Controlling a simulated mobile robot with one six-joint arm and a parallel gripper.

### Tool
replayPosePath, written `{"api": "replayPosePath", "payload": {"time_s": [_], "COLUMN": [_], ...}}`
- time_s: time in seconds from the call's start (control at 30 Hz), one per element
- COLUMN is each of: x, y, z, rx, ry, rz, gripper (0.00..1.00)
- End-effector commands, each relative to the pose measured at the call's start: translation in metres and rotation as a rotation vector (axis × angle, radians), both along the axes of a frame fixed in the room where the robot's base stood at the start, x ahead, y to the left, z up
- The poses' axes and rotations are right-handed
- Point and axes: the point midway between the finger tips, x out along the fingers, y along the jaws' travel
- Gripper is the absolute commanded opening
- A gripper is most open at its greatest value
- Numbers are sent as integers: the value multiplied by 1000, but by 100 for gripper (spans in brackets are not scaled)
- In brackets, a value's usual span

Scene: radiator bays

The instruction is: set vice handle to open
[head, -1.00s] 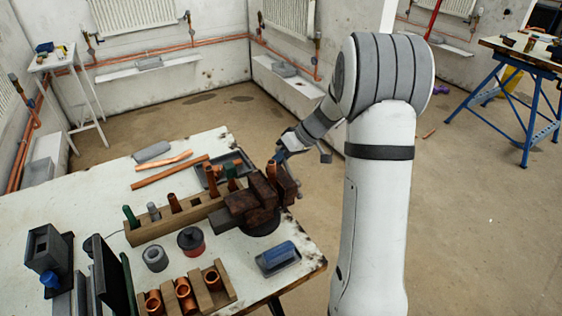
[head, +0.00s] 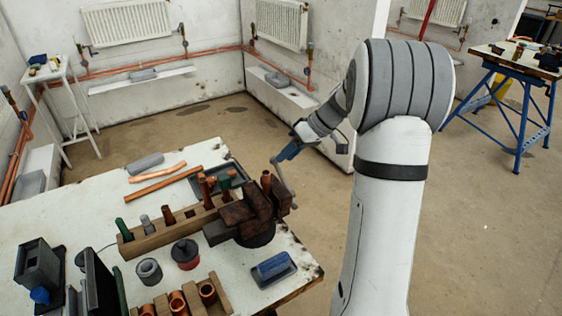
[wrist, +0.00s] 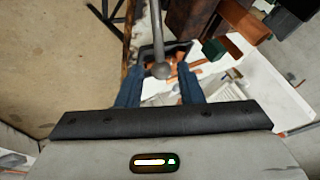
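The vice (head: 235,214), brown and rust-coloured, sits at the right end of the white workbench. Its thin grey handle (head: 284,184) slants upward on the vice's right side. My gripper (head: 277,159), with blue fingers, is at the handle's upper end. In the wrist view the handle (wrist: 158,32) runs down from the top edge to a round grey knob, which shows between the two fingers (wrist: 159,72). The fingers are apart, with a gap on each side of the knob. I cannot tell whether either finger touches it.
A wooden block (head: 150,239) with upright pipe pieces stands left of the vice. A blue-topped box (head: 273,268) lies in front of it. Copper pipes (head: 163,184) and a dark tray lie behind. Floor right of the bench is clear.

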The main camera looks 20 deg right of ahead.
Motion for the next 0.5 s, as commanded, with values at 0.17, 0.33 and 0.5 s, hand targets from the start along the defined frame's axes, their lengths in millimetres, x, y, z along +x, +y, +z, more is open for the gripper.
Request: {"api": "replayPosePath", "payload": {"time_s": [0.17,0.33,0.5], "x": [-1,-1,11], "y": [-2,-2,8], "z": [3,3,15], "rx": [0,-1,-52], "ry": [0,1,77], "rz": [0,0,32], "gripper": [33,30,16]}}
